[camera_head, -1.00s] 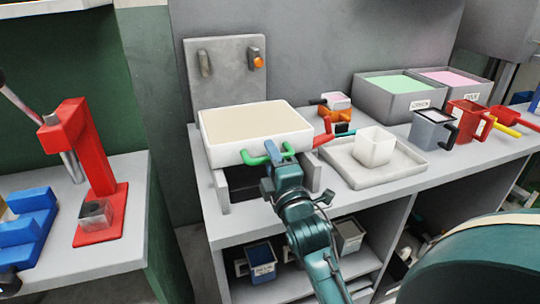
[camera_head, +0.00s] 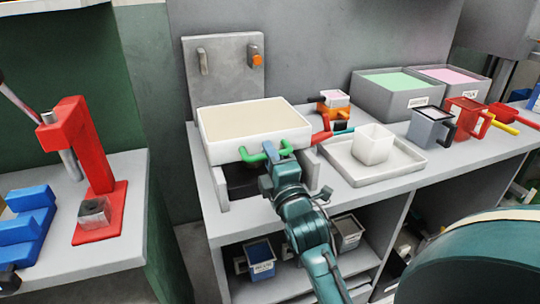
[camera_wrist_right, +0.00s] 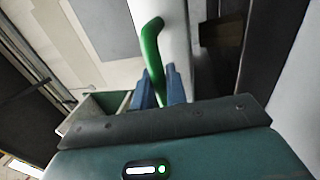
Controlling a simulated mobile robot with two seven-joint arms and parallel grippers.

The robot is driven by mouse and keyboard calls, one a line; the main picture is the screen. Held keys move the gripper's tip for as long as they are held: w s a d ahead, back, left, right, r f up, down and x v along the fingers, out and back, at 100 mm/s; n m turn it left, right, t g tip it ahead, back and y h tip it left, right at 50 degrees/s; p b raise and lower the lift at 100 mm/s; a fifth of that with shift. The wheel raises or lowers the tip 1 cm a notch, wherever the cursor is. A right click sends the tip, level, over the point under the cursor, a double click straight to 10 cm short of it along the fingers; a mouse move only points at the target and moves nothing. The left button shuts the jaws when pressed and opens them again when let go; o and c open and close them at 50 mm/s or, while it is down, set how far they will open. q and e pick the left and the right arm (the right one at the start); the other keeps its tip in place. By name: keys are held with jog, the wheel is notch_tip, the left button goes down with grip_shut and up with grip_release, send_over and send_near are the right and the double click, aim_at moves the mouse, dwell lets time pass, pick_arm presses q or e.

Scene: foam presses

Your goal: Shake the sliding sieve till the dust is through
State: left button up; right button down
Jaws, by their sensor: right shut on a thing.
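The sliding sieve (camera_head: 256,116) is a white rectangular frame with a beige surface inside. It sits on a grey stand on the bench, with a dark gap beneath it. A green handle (camera_head: 252,158) is on its front wall; it also shows in the right wrist view (camera_wrist_right: 151,42). My right gripper (camera_head: 277,152) is shut on the green handle, its blue fingers on either side of the bar in the right wrist view (camera_wrist_right: 161,88). Whether dust lies on the beige surface cannot be told. My left gripper is not in view.
Right of the sieve, a white cup (camera_head: 373,146) stands in a shallow tray (camera_head: 425,162). Behind are bins of green (camera_head: 397,82) and pink (camera_head: 450,75) material, with handled mugs beside them. A red press (camera_head: 75,145) stands on a separate left table. A grey panel (camera_head: 224,80) stands behind the sieve.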

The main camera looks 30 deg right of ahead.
aim_at(258, 137)
jog(key=x, duration=0.2)
jog(key=f+x, duration=0.1)
jog(key=x, duration=0.4)
jog(key=shift+w+d+f, duration=0.1)
jog(key=shift+w+f, duration=0.05)
jog(key=shift+w, duration=0.5)
jog(key=shift+d+p, duration=0.1)
jog(key=shift+p, duration=0.2)
jog(key=c, duration=1.8)
grip_release()
jog(key=shift+o, duration=1.4)
jog(key=shift+w, duration=0.15)
jog(key=shift+o, duration=0.2)
jog(key=b+v, duration=0.1)
jog(key=v, duration=1.2)
